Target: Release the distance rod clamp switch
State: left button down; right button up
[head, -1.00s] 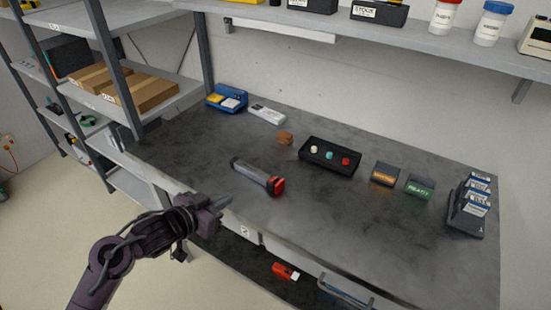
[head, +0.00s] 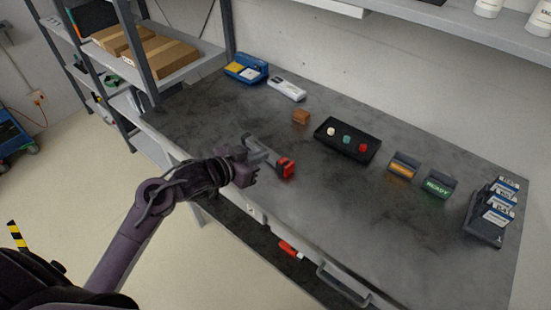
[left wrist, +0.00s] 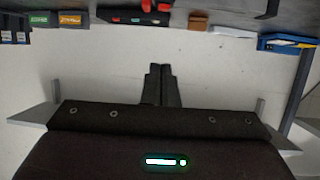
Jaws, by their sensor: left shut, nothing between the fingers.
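A grey rod-shaped tool (head: 262,152) with a red end piece (head: 287,167) lies on the dark bench near its front edge. It looks like the distance rod clamp; I cannot make out a separate switch. Red parts, likely of this tool, show at the top edge of the left wrist view (left wrist: 147,6). My left gripper (head: 255,172) is at the bench's front edge, in front of the tool, and covers part of it in the head view. Its fingers (left wrist: 160,85) are shut with nothing between them. Whether it touches the tool is unclear. My right gripper is not in view.
A black tray (head: 340,150) with three coloured knobs, a brown block (head: 301,117), orange and green labelled blocks (head: 438,185) and a dark card holder (head: 485,228) stand behind and right. A shelf rack (head: 140,60) stands left. The bench's middle front is clear.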

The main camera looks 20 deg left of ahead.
pick_arm(q)
jog(key=p, duration=0.1)
send_over(285, 159)
jog(key=s+a, duration=0.2)
jog(key=s, duration=0.1)
notch_tip(285, 159, down, 3)
notch_tip(285, 159, down, 2)
jog(key=shift+s+d+f+p, duration=0.1)
jog(key=shift+d+f+p, duration=0.05)
jog(key=shift+p, duration=0.35)
jog(key=shift+s+f, duration=0.2)
jog(key=shift+f, duration=0.4)
jog(key=shift+w, duration=0.1)
jog(key=shift+f, duration=0.4)
jog(key=shift+s, duration=0.2)
jog(key=shift+r+p, duration=0.85)
jog(key=shift+p, duration=0.05)
